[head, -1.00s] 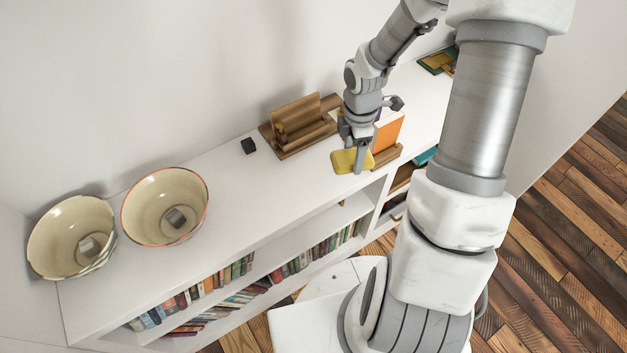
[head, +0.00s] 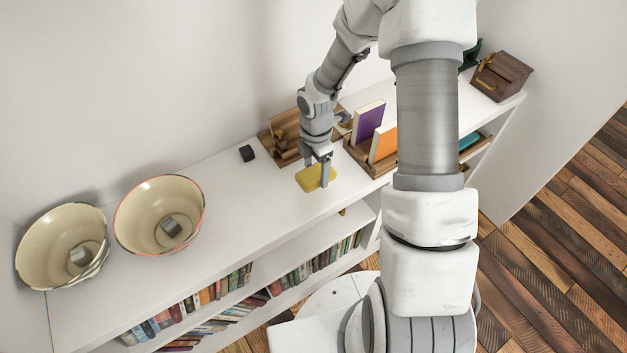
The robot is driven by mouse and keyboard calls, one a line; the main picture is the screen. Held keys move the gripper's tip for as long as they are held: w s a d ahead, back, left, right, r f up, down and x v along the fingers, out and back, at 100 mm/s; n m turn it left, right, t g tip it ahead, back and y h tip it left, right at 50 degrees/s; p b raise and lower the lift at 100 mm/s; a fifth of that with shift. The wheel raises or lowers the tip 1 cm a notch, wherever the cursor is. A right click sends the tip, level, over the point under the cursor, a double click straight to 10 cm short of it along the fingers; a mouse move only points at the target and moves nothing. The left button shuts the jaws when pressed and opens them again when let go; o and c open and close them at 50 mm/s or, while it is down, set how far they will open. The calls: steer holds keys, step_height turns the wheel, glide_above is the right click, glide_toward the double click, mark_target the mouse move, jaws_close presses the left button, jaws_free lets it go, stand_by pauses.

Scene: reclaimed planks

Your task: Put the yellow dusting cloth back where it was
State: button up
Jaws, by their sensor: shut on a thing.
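The yellow dusting cloth (head: 312,179) is a small flat yellow piece at the white shelf top, in front of a wooden stand. My gripper (head: 324,176) points down from above and is shut on the cloth. Its fingers cover part of the cloth's right side. I cannot tell whether the cloth touches the shelf top or is held just above it.
The white shelf top (head: 240,190) is clear left of the cloth. Behind are the wooden stand (head: 283,134) and a small black block (head: 247,153). Right are a purple book (head: 367,121), an orange book (head: 382,143) and a wooden box (head: 503,75). Two bowls (head: 62,245) (head: 160,214) stand left.

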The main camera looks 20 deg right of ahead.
mark_target(313, 179)
steer(key=shift+w+a+f, duration=0.2)
steer(key=shift+a+f, duration=0.1)
steer(key=shift+f, duration=0.1)
steer(key=shift+f+b, duration=0.4)
steer(key=shift+f, duration=1.4)
steer(key=shift+f, duration=0.1)
steer(key=o, duration=1)
steer(key=shift+o, duration=0.2)
